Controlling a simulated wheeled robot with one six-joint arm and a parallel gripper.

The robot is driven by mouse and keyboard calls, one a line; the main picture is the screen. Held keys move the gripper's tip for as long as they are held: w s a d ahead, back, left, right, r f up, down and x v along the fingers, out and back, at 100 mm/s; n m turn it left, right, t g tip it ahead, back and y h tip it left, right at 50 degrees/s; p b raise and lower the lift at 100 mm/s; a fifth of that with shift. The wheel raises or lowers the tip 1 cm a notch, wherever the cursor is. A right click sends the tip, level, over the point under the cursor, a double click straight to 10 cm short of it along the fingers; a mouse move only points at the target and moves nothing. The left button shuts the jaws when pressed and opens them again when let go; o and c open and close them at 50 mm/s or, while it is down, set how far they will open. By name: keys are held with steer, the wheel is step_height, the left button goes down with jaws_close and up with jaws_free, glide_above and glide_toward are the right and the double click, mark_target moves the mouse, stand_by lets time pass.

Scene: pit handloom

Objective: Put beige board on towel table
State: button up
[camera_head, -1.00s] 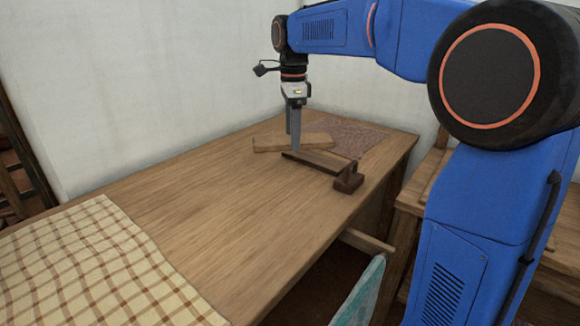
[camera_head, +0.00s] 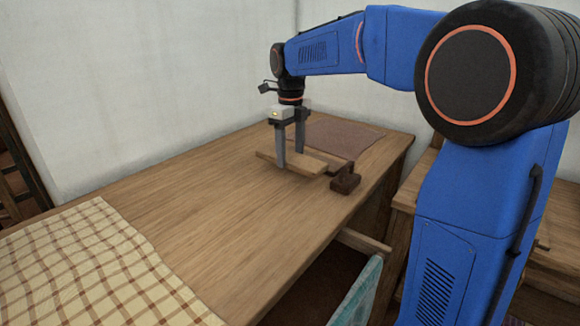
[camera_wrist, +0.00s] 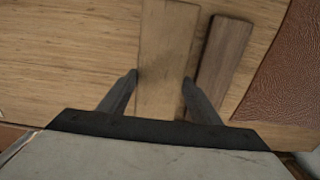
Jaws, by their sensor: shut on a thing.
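The beige board (camera_head: 312,163) is a flat, pale wooden plank near the far end of the wooden table (camera_head: 225,215). It also shows in the wrist view (camera_wrist: 167,35), running between the two fingers. My gripper (camera_head: 291,159) points down and is shut on the beige board, one finger at each long side. Whether the board rests on the table or hangs just above it is hard to tell. A checked cream and brown towel (camera_head: 90,265) covers the table's near left end.
A dark brown wooden tool with a block end (camera_head: 345,180) lies close beside the board; its flat part shows in the wrist view (camera_wrist: 222,62). A brown textured mat (camera_head: 335,137) lies at the far corner. The tabletop between board and towel is clear.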

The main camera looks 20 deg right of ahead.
mark_target(290, 157)
steer(key=shift+f, duration=2.3)
steer(key=shift+f, duration=0.1)
steer(key=o, duration=1.2)
step_height(290, 157, up, 12)
steer(key=shift+r, duration=0.1)
